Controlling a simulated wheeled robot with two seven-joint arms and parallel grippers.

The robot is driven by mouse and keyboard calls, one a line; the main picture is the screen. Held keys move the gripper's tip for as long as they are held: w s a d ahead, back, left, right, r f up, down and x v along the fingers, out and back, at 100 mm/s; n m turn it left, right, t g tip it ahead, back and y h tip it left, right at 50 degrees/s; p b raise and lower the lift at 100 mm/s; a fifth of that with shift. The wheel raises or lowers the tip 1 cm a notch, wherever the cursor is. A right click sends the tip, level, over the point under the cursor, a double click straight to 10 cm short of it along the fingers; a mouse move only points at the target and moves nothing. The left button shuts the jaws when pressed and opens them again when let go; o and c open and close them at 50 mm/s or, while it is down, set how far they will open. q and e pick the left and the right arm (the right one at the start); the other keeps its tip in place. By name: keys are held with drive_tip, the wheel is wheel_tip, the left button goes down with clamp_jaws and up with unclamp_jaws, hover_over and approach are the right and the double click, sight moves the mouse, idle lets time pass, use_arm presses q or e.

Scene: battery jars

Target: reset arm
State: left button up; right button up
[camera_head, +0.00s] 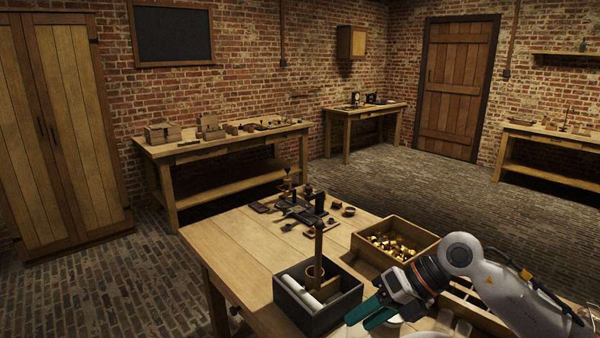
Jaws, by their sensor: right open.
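My right arm comes in from the lower right, over the near end of the wooden table (235,240). My right gripper (358,319), with green fingers, is open and points down and left. I see nothing between its fingers. It is just right of a dark grey box (318,322), which holds a brown cup, white rolls and an upright brown rod. My left gripper is not in view.
A wooden box (362,257) of gold-coloured pieces stands behind my right gripper. Dark tools (300,212) and small parts lie at the table's far end. A pale dish partly shows below my gripper. The table's left side is clear.

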drive_tip(key=s+a+r+m+t+y, duration=0.3)
drive_tip(key=a+r+y, duration=0.4)
drive_tip(key=a+y, duration=0.3)
drive_tip(key=w+d+m+t+h, duration=0.1)
drive_tip(key=d+m+t+h, duration=0.3)
drive_tip(key=m+t, duration=0.55)
drive_tip(key=w+d+m+t+h, duration=0.2)
drive_tip(key=d+m+t+h, duration=0.4)
drive_tip(key=m, duration=0.6)
drive_tip(key=s+d+f+m+g+h, duration=0.25)
drive_tip(key=f+m+h, duration=0.2)
drive_tip(key=f, duration=0.35)
drive_tip(key=s+d+f+m+g+h, duration=0.1)
drive_tip(key=s+d+f+m+h, duration=0.1)
drive_tip(key=d+f+m+h, duration=0.35)
drive_tip(key=s+f+m+g+y, duration=0.1)
drive_tip(key=s+f+m+g, duration=0.1)
drive_tip(key=s+f+g, duration=0.7)
drive_tip(key=s+f+m+g, duration=0.25)
drive_tip(key=s+f, duration=0.45)
drive_tip(key=s, duration=0.5)
wheel_tip(320, 180, down, 28)
drive_tip(key=s+n+g, duration=0.1)
drive_tip(key=s+g, duration=0.1)
drive_tip(key=s, duration=0.1)
drive_tip(key=s+d+f+g, duration=0.1)
drive_tip(key=s+d+f, duration=0.1)
drive_tip(key=s+f, duration=1.2)
drive_tip(key=shift+s+d, duration=0.35)
drive_tip(key=shift+s, duration=0.15)
